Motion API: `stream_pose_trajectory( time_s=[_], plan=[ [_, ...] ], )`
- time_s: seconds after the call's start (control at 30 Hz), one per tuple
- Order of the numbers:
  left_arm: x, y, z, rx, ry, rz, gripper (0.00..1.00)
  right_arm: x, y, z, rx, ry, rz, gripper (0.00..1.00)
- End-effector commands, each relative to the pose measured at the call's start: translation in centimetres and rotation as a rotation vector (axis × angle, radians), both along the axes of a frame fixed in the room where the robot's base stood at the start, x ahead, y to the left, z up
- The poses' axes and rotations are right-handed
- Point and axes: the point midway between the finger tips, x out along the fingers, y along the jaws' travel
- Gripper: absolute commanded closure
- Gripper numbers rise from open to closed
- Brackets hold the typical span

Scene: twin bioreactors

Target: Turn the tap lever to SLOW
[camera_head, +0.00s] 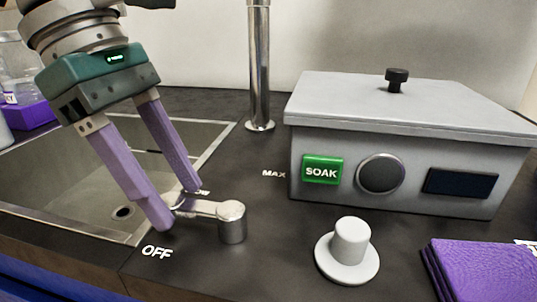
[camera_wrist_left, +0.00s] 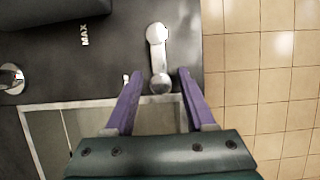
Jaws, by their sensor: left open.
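The tap lever (camera_head: 205,207) is a metal arm on a round pivot post (camera_head: 232,235) on the dark counter, pointing left toward the sink. My left gripper (camera_head: 178,207) is open, its two purple fingers reaching down on either side of the lever's free end. In the left wrist view the lever (camera_wrist_left: 158,60) has its knob between the open fingers (camera_wrist_left: 160,76), with a gap on each side. The OFF mark (camera_head: 157,252) is in front of the lever; the MAX mark (camera_head: 273,174) is behind right. Another white mark (camera_head: 204,192) is mostly hidden by the far finger.
A sink (camera_head: 215,140) lies at left, with a metal faucet column (camera_head: 260,70) behind it. A grey lidded bath (camera_head: 410,110) with a green SOAK button stands at right. A white knob (camera_head: 350,245) and purple cloth (camera_head: 485,270) are in front of it.

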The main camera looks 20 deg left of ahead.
Motion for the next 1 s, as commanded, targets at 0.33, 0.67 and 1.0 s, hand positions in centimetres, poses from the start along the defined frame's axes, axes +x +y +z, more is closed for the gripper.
stream_pose_trajectory(
  time_s=[0.33, 0.67, 1.0],
  plan=[
    [-0.02, -0.01, 0.02, 0.000, 0.001, 0.000, 0.66, 0.01, 0.12, 0.02, 0.004, 0.000, -0.002, 0.50],
    [-0.02, 0.00, 0.03, 0.000, 0.001, 0.000, 1.00, 0.03, 0.14, 0.01, 0.005, 0.000, -0.001, 0.50],
    [-0.02, -0.01, 0.04, -0.001, 0.001, 0.000, 1.00, 0.05, 0.13, 0.02, 0.004, 0.000, -0.001, 0.50]
  ],
)
